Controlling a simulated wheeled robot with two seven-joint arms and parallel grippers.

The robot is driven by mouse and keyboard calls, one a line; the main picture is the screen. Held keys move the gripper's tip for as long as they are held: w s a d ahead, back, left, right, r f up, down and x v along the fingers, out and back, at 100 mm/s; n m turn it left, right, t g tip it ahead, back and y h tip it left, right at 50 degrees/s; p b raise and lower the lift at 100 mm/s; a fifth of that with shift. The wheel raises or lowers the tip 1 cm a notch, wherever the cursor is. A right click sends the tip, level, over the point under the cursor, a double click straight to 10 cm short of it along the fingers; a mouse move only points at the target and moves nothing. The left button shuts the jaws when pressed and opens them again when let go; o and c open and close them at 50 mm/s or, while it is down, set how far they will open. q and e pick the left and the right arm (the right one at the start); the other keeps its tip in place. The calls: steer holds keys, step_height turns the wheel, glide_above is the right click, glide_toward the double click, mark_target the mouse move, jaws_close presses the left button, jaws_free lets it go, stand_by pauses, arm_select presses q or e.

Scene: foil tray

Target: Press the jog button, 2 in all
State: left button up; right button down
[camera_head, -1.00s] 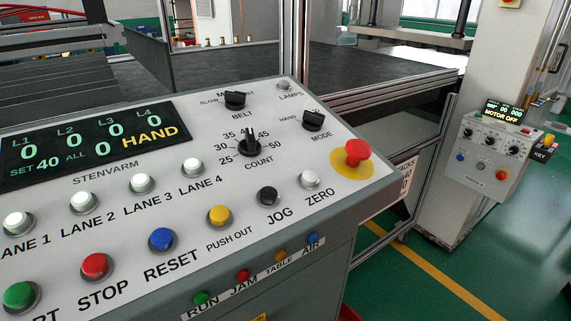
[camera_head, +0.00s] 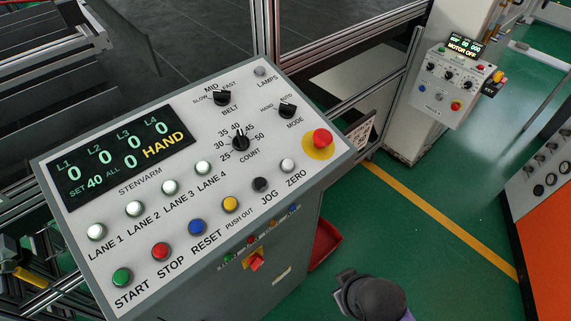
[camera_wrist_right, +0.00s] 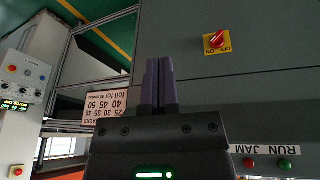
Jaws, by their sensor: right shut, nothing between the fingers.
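The black JOG button (camera_head: 260,185) sits on the sloped grey control panel (camera_head: 130,285), between the yellow PUSH OUT button (camera_head: 230,204) and the white ZERO button (camera_head: 288,165). Nothing touches it. The panel display (camera_head: 120,158) reads HAND, SET 40, ALL 0 and 0 for each lane. A dark rounded part of my arm shows low in the head view, below and right of the panel. My right gripper (camera_wrist_right: 160,62) shows in the right wrist view with its dark fingers together and empty, in front of the cabinet. My left gripper is not in view.
A red emergency stop (camera_head: 322,139) stands at the panel's right corner. A red switch on a yellow plate (camera_wrist_right: 216,41) is on the cabinet front. A second machine with a small control box (camera_head: 450,85) stands beyond. Green floor is open to the right.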

steer(key=w+a+r+n+t+y+p, duration=0.1)
steer(key=w+a+r+n+p, duration=0.1)
steer(key=r, duration=0.5)
steer(key=w+a+r+n+t+p, duration=0.1)
steer(key=w+r+n+p, duration=0.15)
steer(key=r, duration=0.35)
step_height(320, 180, up, 12)
steer(key=r+n+t+y+p, duration=0.15)
steer(key=n+t+y, duration=0.4)
steer(key=n, duration=2.15)
glide_above(261, 183)
steer(key=s+d, duration=0.3)
steer(key=s, duration=0.1)
steer(key=f+g+y, duration=0.1)
steer(key=g, duration=0.1)
arm_select(q)
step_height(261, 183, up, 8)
steer(key=shift+p, duration=0.35)
arm_select(e)
steer(key=shift+w+a, duration=0.2)
steer(key=shift+a, duration=0.05)
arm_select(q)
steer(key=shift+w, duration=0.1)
